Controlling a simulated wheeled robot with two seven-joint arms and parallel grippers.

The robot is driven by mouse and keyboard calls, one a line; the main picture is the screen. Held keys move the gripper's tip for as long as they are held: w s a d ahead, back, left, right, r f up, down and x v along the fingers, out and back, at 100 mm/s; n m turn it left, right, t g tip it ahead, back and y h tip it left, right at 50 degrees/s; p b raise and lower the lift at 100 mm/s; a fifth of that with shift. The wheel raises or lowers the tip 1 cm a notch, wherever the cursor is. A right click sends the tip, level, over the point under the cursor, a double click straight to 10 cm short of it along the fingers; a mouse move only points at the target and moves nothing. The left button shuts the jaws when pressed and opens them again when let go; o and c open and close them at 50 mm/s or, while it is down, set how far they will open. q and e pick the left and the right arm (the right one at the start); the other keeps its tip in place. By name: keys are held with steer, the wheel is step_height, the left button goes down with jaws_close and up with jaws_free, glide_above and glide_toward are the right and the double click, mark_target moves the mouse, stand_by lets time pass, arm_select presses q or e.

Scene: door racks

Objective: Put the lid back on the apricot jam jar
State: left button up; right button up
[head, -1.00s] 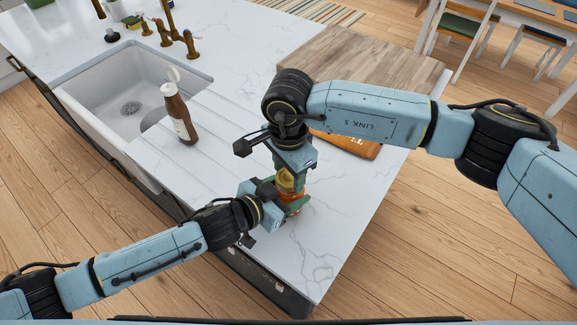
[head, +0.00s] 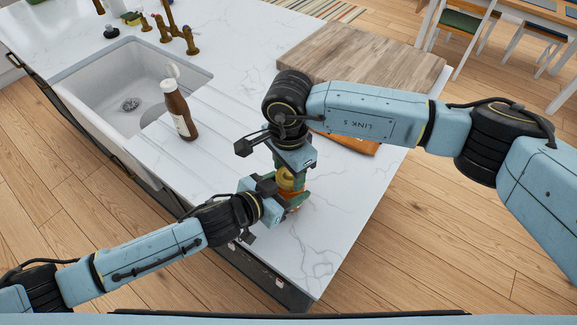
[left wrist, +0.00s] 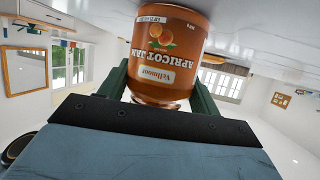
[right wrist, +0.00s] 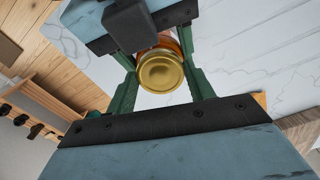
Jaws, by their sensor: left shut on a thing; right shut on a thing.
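The apricot jam jar (left wrist: 168,48) is orange with a white label and shows upside down in the left wrist view. In the head view it stands on the white counter, mostly hidden. My left gripper (head: 290,203) is shut around the jar from the left, low near the counter. My right gripper (head: 291,176) points down from above and is shut on the gold lid (right wrist: 160,72), seen between its fingers in the right wrist view. The lid is directly above the jar; whether it touches the rim I cannot tell.
A brown bottle (head: 179,110) stands left, beside the white sink (head: 95,75) with brass taps. A wooden board (head: 365,52) lies at the back of the counter. An orange-brown item (head: 360,147) lies partly under my right arm. The front right counter (head: 320,240) is clear.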

arm_select(q)
jaws_close()
arm_select(e)
steer(key=m, duration=0.6)
steer(key=shift+m, duration=0.3)
steer(key=o, duration=0.9)
steer(key=shift+o, duration=0.2)
steer(key=shift+r, duration=2.25)
